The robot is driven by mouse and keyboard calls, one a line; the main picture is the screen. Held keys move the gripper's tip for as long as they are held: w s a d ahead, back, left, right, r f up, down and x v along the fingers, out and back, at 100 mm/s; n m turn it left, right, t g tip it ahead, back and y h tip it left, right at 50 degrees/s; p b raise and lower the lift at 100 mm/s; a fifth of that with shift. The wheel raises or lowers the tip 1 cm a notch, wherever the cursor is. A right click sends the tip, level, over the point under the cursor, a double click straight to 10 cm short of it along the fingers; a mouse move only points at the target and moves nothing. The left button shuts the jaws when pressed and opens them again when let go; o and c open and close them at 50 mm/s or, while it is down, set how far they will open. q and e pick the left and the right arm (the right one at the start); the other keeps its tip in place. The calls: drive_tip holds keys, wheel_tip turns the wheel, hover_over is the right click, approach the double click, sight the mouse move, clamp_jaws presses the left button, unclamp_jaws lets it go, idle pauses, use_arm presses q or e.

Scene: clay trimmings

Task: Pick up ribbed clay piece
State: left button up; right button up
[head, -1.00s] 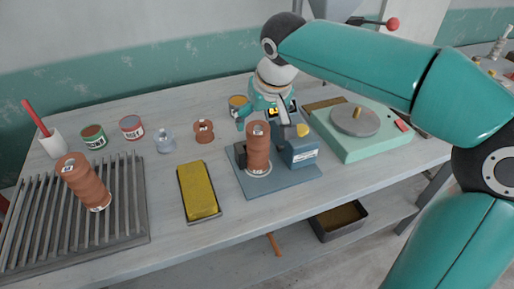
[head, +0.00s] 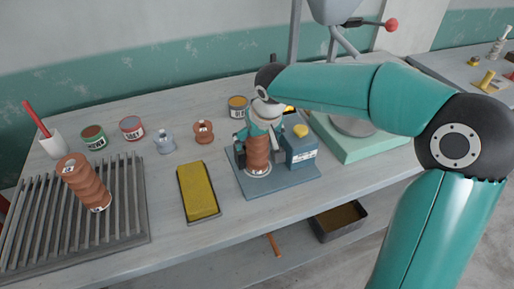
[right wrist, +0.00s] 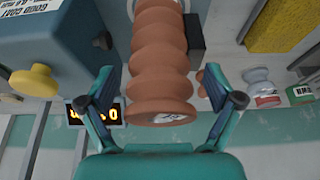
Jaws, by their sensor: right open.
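A ribbed brown clay piece (head: 256,155) stands upright on a blue-grey plate (head: 290,184) beside a blue box labelled "GOOD COAT" (head: 301,152). My right gripper (head: 260,125) is at its upper part and hides its top. In the right wrist view, the open fingers (right wrist: 160,82) are on either side of the piece (right wrist: 161,50), with visible gaps between them and it. A second ribbed piece (head: 82,182) rests on the slatted rack (head: 125,235) at the left, leaning in the picture. My left gripper is not in view.
A yellow sponge-like block in a tray (head: 199,190) lies left of the plate. Small cans (head: 131,128), a grey spool (head: 163,141) and a brown spool (head: 203,132) stand behind. A green turntable unit (head: 355,146) is at the right, partly behind my arm.

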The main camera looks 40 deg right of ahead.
drive_tip(key=c, duration=1.7)
drive_tip(key=shift+r, duration=0.1)
clamp_jaws()
